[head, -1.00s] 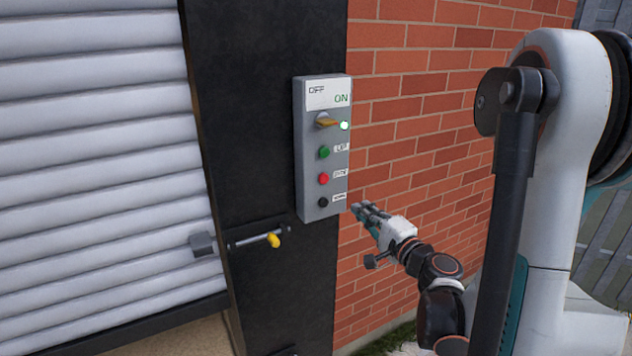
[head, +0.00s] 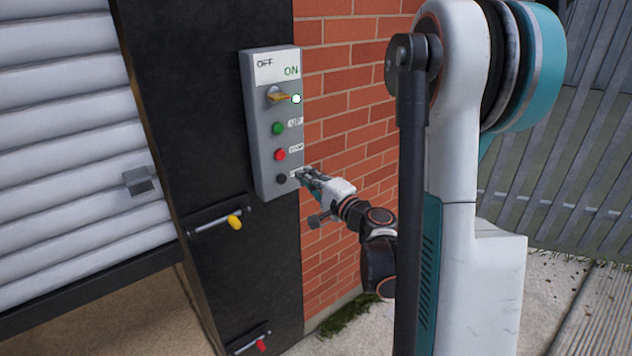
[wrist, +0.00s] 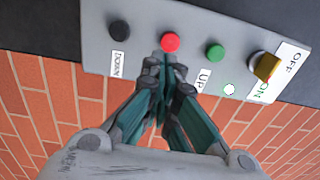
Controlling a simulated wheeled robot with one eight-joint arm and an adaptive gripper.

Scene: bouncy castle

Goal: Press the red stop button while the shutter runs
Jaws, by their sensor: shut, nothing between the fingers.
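The red stop button (head: 279,155) sits on a grey control box (head: 262,185), between the green UP button (head: 278,128) and the black DOWN button (head: 281,179). My gripper (head: 304,176) is shut and empty at the box's lower right edge. In the wrist view the red button (wrist: 170,42) shows just beyond my closed fingertips (wrist: 168,62); I cannot tell whether they touch the box. The white slatted shutter (head: 70,150) is partly raised, with an opening under its bottom edge. The yellow switch knob (head: 279,96) sits beside a lit lamp (head: 296,99).
A black door post (head: 205,130) carries the box and a bolt with a yellow knob (head: 235,222). A second bolt with a red knob (head: 261,345) is lower down. A brick wall (head: 345,100) stands right of the post, and a grey fence (head: 570,180) farther right.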

